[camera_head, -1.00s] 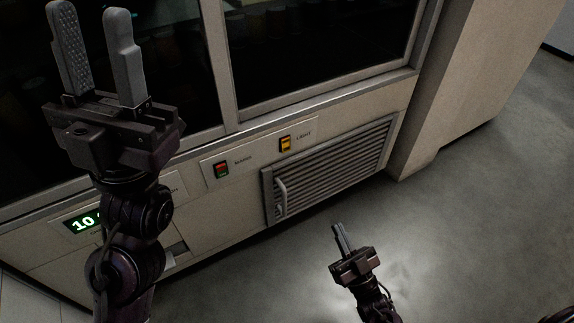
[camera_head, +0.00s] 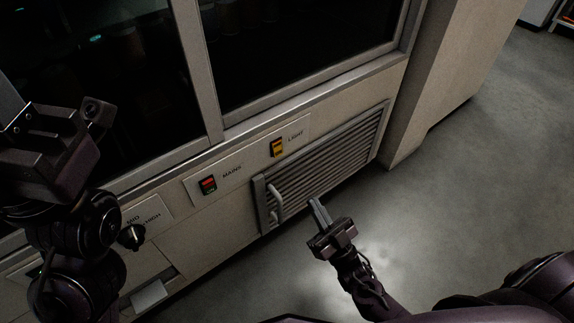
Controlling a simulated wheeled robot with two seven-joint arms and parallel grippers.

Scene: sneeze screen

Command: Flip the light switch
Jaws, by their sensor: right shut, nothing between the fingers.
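The light switch (camera_head: 278,147) is a small yellow rocker beside the word LIGHT on a pale panel of the cabinet front. My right gripper (camera_head: 316,203) is shut and empty, below and to the right of the switch and apart from it, in front of the vent grille. My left gripper (camera_head: 40,130) is at the left edge. Its fingers are mostly cut off by the frame, so its opening does not show.
A slatted vent grille (camera_head: 335,150) with a handle (camera_head: 277,203) lies below and right. A black knob (camera_head: 131,236) sticks out at left. Open floor (camera_head: 455,190) lies to the right.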

